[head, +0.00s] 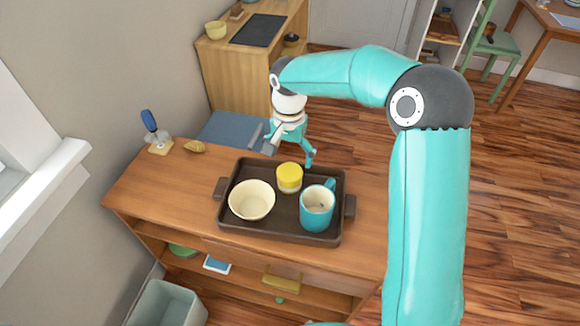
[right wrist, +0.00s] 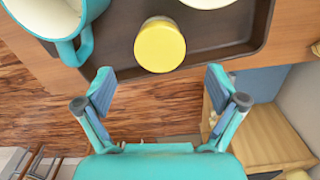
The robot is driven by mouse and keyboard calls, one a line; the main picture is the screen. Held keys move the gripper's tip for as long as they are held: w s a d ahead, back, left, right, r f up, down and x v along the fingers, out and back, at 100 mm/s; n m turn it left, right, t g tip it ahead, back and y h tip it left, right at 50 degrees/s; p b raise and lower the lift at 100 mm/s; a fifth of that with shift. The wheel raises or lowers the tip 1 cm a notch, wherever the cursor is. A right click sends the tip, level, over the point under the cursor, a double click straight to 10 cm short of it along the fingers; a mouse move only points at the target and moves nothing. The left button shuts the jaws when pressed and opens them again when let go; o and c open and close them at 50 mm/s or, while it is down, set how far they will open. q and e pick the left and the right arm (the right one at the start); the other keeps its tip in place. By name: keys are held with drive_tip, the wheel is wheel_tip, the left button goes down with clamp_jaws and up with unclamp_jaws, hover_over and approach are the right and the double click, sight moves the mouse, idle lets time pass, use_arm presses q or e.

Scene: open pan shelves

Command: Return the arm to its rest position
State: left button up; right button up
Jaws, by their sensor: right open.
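My right arm reaches in from the right in the head view. Its gripper (head: 290,154) hangs over the far edge of the dark tray, behind the yellow-lidded jar (head: 289,178). In the right wrist view the gripper (right wrist: 160,90) is open, with nothing between its fingers. The jar (right wrist: 160,45) stands apart, beyond the fingertips, on the tray (right wrist: 120,62). My left gripper does not show.
The tray (head: 278,232) also holds a cream bowl (head: 252,201) and a teal mug (head: 316,209). It sits on a wooden shelf unit (head: 150,190). A blue-handled tool (head: 150,122) and a tan object (head: 195,147) are at left. A bin (head: 165,305) stands below. Floor is open at right.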

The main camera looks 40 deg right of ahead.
drive_tip(key=shift+r, duration=1.15)
